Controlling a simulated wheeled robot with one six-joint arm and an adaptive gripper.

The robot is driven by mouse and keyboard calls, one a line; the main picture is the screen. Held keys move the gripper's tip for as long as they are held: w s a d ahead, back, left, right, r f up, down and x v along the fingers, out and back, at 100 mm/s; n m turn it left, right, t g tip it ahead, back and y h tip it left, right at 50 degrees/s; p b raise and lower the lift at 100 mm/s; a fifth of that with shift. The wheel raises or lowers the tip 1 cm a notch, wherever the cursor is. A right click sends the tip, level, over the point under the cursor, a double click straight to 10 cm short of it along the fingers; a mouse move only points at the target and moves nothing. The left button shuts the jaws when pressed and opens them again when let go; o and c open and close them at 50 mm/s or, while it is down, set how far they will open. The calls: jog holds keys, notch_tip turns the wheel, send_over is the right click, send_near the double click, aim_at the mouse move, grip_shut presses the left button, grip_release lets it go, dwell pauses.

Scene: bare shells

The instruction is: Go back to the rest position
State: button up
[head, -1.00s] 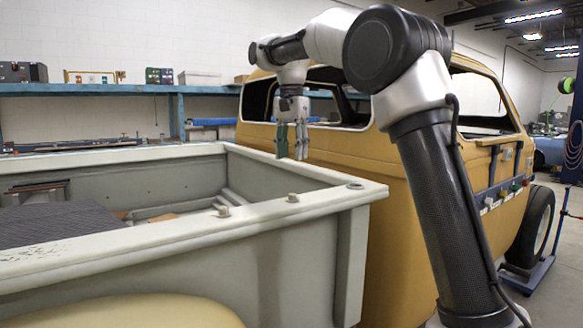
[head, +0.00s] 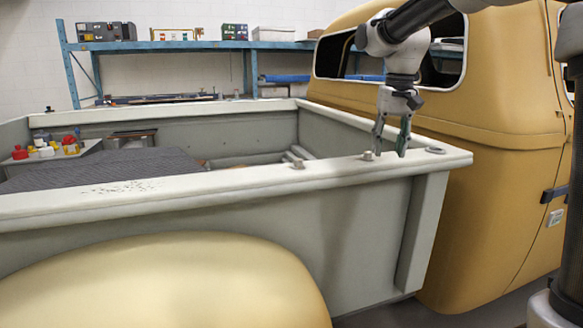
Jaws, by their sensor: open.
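My gripper (head: 391,140) hangs from my arm at the right of the head view, fingers pointing down. Its two fingers are apart and nothing shows between them. In the picture the fingertips lie near the top rail (head: 340,174) of the truck bed, between a small bolt-like knob (head: 368,155) and a dark ring (head: 435,150) on the rail. I cannot tell whether they touch the rail. Part of my arm runs out of the top right of the picture.
The yellow truck cab (head: 490,160) stands close behind and right of my gripper. A yellow fender (head: 170,285) bulges in front. Inside the bed lie a grey ribbed mat (head: 100,170) and a tray with red and yellow items (head: 48,150). A blue shelf (head: 180,46) stands behind.

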jog(key=s+d+f+t, duration=0.1)
jog(key=s+d, duration=0.3)
jog(key=s, duration=0.5)
jog(key=s+d+f+t, duration=0.1)
jog(key=s+d+f, duration=0.2)
jog(key=s, duration=0.6)
jog(key=s+d+f+n+t, duration=0.1)
jog(key=s+d, duration=0.3)
jog(key=s, duration=0.5)
jog(key=shift+s+d+f, duration=0.4)
jog(key=shift+f, duration=0.2)
jog(key=shift+a, duration=0.15)
